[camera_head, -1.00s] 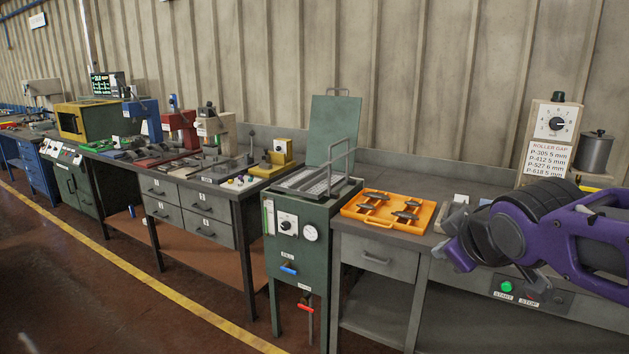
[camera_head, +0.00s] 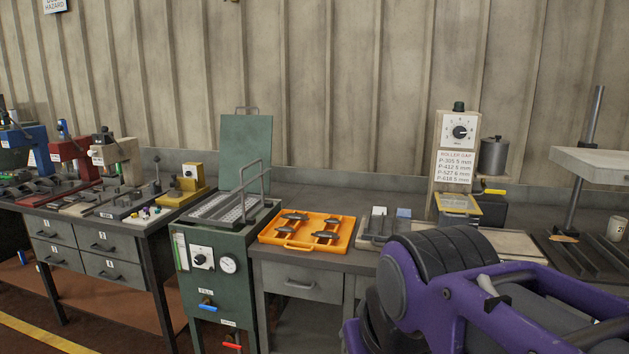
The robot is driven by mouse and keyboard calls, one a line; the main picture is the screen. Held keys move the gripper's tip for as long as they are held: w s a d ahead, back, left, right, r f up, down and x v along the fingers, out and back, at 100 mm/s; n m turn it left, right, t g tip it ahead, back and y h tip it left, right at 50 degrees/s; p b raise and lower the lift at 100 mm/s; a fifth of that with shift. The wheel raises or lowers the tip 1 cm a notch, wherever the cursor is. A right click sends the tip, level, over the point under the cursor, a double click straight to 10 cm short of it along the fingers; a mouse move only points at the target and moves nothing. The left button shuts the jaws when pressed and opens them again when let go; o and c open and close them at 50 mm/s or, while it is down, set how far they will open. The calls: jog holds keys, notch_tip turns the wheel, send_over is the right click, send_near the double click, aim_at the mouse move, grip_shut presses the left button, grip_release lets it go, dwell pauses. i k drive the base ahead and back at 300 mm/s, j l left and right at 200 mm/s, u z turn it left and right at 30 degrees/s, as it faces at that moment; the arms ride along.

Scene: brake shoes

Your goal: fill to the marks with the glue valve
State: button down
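A metal pot (camera_head: 493,157) with a lidded top is mounted at the right of the roller gap panel (camera_head: 447,190). A small yellow lever (camera_head: 494,191) sticks out just below the pot; it looks like the glue valve. Below the panel is a yellow-framed part (camera_head: 459,204) beside a dark box. Fill marks and any glue level are too small to make out. My purple arm (camera_head: 480,310) fills the lower right, in front of the bench and apart from the pot. My gripper's fingers do not show.
An orange tray (camera_head: 347,238) holds several brake shoes. Left of it stands a green tank (camera_head: 214,265) with an open lid, a blue fill handle (camera_head: 207,307) and a red handle (camera_head: 232,346). A mug (camera_head: 616,228) and a post stand at the right.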

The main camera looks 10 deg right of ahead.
aim_at(486, 190)
jog(key=z, duration=1.4)
jog(key=i+l, duration=0.9)
jog(key=i, duration=0.1)
